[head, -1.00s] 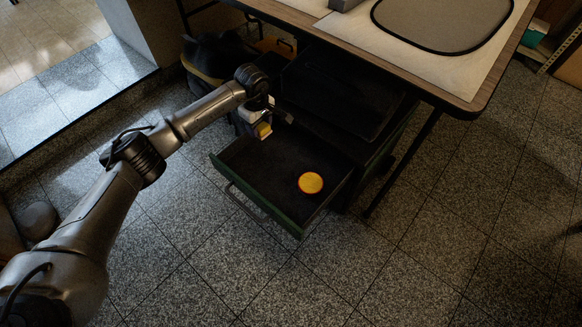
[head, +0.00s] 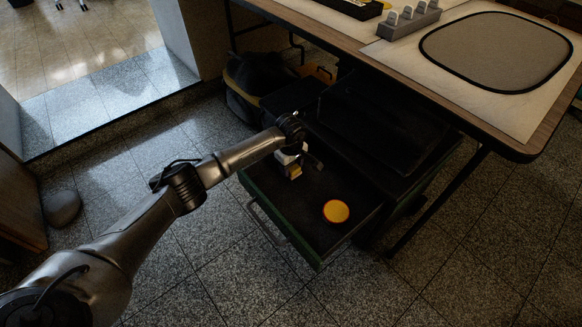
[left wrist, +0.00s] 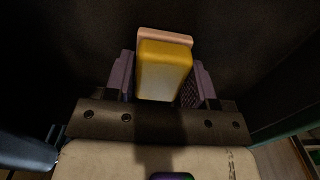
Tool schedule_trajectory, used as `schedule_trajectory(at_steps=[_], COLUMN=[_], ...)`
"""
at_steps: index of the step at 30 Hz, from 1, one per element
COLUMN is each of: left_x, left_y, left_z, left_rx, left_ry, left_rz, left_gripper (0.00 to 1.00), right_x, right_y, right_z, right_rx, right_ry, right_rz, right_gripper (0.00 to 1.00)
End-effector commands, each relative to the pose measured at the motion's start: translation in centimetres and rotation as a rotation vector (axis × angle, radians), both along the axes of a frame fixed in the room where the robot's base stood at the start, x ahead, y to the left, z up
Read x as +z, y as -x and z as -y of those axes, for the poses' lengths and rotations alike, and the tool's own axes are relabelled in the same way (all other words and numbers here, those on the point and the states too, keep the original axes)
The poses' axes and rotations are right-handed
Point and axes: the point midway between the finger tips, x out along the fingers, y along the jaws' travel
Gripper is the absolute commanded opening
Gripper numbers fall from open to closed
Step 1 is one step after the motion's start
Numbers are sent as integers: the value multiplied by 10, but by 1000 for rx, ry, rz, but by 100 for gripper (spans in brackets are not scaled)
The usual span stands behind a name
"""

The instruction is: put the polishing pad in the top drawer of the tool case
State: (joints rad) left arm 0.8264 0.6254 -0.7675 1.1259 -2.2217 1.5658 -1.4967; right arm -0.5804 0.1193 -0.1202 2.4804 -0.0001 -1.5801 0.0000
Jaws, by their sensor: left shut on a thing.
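The polishing pad (left wrist: 165,72) is a yellow block with a pinkish layer along one side, seen in the left wrist view. My left gripper (head: 291,171) is shut on it, with a finger on each side. In the head view the pad (head: 294,172) is small and hangs over the left back part of the open drawer. The tool case's open top drawer (head: 290,238) has a green front, a metal handle and a dark lining. The gap between pad and drawer floor is hard to judge. My right gripper is not in view.
A round orange-yellow disc (head: 336,211) lies in the drawer near its front right. The table (head: 400,78) overhangs the case behind, with a leg (head: 440,200) to the right. A dark bag (head: 257,85) stands behind left. Speckled floor is clear in front.

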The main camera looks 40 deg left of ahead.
Motion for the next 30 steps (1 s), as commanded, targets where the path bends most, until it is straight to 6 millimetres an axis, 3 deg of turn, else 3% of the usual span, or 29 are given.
schedule_trajectory(at_steps=[11, 12, 19, 30], left_x=[-4, -2, -2, 8], left_y=[0, 0, 0, -1], left_z=[0, 0, 0, 0], left_rx=[0, 0, 0, 0], left_ry=[0, 0, 0, -1], left_rz=[0, 0, 0, 2], left_gripper=[28, 54, 76, 76], right_x=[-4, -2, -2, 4], right_y=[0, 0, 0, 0], right_z=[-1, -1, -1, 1], right_rx=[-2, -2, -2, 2], right_ry=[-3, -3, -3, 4], right_rz=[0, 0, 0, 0], right_gripper=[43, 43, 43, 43])
